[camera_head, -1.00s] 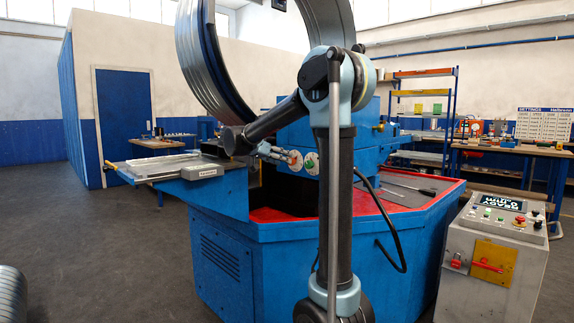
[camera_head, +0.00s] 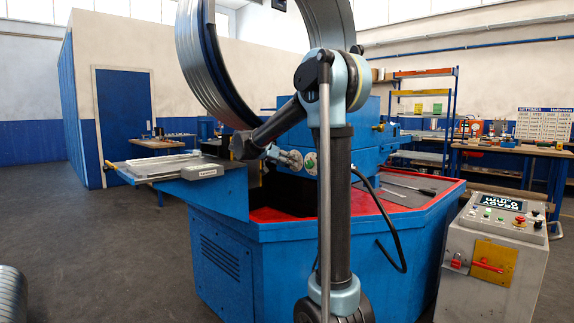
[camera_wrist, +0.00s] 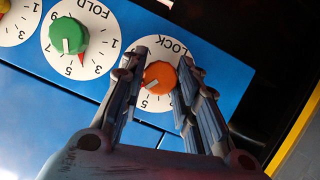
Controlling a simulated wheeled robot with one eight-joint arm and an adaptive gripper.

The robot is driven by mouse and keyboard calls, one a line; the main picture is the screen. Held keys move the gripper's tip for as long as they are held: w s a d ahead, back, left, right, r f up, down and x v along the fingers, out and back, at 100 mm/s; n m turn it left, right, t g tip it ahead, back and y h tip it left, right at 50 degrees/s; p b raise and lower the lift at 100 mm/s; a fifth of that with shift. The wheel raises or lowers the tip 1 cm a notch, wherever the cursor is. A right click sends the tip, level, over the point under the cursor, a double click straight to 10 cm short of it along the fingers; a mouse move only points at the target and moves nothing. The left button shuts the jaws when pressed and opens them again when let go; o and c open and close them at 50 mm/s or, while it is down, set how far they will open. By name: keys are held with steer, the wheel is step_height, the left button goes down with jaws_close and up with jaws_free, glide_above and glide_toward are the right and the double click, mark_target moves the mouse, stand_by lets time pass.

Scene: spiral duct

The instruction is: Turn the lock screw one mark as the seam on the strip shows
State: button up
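The orange lock knob (camera_wrist: 159,77) sits on a white dial (camera_wrist: 165,106) marked LOCK in the wrist view. In the head view my gripper (camera_head: 288,159) is at the blue machine's (camera_head: 225,255) dial panel and covers the lock dial. A large ribbed metal ring (camera_head: 207,70) stands above the machine. No seam can be made out on the strip.
A green knob (camera_wrist: 69,36) on the FOLD dial is left of the lock dial in the wrist view. A feed table (camera_head: 160,165) juts left. A grey control console (camera_head: 490,250) stands right. A black cable (camera_head: 400,235) hangs beside my arm.

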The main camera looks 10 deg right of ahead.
steer(key=shift+n, duration=0.3)
steer(key=o, duration=1.1)
steer(key=shift+c, duration=0.2)
steer(key=shift+a, duration=0.1)
steer(key=v, duration=1.1)
steer(key=shift+a, duration=0.5)
